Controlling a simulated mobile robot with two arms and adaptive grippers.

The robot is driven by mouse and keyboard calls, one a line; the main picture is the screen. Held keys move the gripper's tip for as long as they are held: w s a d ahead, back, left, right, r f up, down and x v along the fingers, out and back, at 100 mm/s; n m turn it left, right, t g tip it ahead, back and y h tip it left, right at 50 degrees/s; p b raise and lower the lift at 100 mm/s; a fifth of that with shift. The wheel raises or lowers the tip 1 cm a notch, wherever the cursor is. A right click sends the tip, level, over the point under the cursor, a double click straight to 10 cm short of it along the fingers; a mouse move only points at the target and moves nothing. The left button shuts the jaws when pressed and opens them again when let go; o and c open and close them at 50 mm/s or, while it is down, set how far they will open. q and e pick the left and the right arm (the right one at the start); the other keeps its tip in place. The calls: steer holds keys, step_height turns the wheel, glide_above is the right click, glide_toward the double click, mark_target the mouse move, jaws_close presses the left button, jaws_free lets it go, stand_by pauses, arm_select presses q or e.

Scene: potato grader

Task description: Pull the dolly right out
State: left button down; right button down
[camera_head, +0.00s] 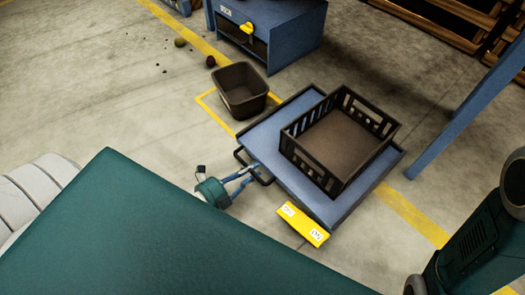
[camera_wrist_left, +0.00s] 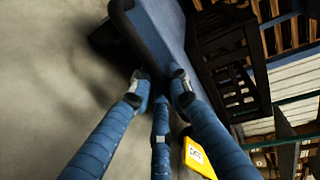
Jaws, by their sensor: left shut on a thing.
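The dolly is a flat blue platform (camera_head: 262,137) with a dark bar handle (camera_head: 240,156) along its left side. A dark slatted crate (camera_head: 372,167) sits on it. My left gripper (camera_head: 252,173) is shut on the handle, at its near end. In the left wrist view the blue fingers (camera_wrist_left: 158,84) close at the dark bar (camera_wrist_left: 150,45), and the crate (camera_wrist_left: 225,50) shows at the upper right. My right gripper is out of view; only a part of my right arm shows at the lower right.
A dark bin (camera_head: 243,90) stands at the dolly's back left, beside yellow floor lines. A blue machine (camera_head: 290,35) stands behind, and a blue post (camera_head: 465,110) to the right. A yellow tag (camera_head: 303,224) is by the dolly's front edge. The floor to the left is mostly clear.

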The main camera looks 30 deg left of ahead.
arm_select(q)
steer(key=v, duration=0.3)
steer(key=shift+s+a+f, duration=0.1)
steer(key=shift+s+f, duration=0.05)
steer(key=shift+s, duration=0.1)
steer(key=shift+p, duration=0.3)
steer(key=c, duration=1.7)
jaws_free()
steer(key=shift+s+a, duration=0.1)
steer(key=shift+s, duration=0.1)
steer(key=v, duration=1.2)
steer(key=shift+f, duration=0.1)
